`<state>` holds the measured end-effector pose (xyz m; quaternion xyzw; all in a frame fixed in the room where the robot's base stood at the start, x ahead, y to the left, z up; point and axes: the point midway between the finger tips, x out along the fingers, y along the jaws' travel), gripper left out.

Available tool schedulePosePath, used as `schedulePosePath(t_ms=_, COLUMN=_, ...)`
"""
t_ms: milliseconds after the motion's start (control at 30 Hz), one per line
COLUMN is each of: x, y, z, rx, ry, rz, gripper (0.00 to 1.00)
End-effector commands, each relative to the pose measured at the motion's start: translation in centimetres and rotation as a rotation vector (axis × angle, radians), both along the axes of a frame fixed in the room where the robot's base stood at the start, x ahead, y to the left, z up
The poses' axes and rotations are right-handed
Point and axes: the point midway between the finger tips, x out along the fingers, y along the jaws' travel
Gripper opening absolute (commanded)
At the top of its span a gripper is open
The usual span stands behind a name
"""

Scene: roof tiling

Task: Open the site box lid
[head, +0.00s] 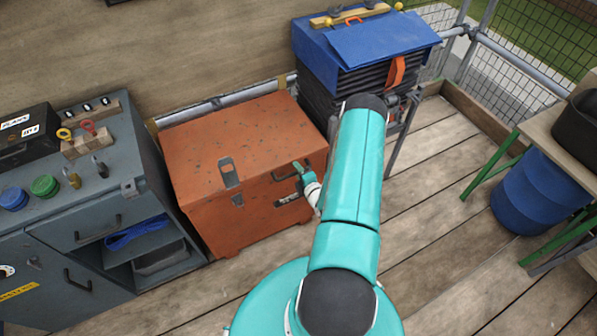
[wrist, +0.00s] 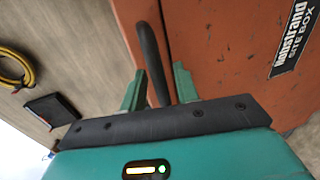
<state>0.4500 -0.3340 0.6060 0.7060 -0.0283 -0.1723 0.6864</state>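The orange site box (head: 240,160) stands against the wooden wall in the head view, its lid (head: 225,140) shut. A metal latch (head: 230,173) sits at the lid's front edge. My gripper (head: 299,168) is at the front right of the box. In the wrist view, my gripper (wrist: 158,72) is open, its two teal fingers on either side of a dark bar handle (wrist: 148,45) on the orange box. Narrow gaps show between the bar and the fingers. The label (wrist: 293,38) on the box front is to the right.
A grey cabinet (head: 80,215) with tools and jars on top stands left of the box. A stack of dark tiles with a blue cover (head: 375,45) stands to the right. A blue barrel (head: 540,190) is under a bench at far right. Plank floor in front is clear.

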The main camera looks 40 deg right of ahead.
Motion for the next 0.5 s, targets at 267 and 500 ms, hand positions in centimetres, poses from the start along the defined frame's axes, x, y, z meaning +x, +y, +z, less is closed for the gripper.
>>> schedulePosePath(t_ms=267, x=-0.01, y=0.0, z=0.0, rx=0.0, ry=0.0, rz=0.0, gripper=0.13)
schedulePosePath(t_ms=500, x=-0.03, y=0.01, z=0.01, rx=0.0, ry=0.0, rz=0.0, gripper=0.0)
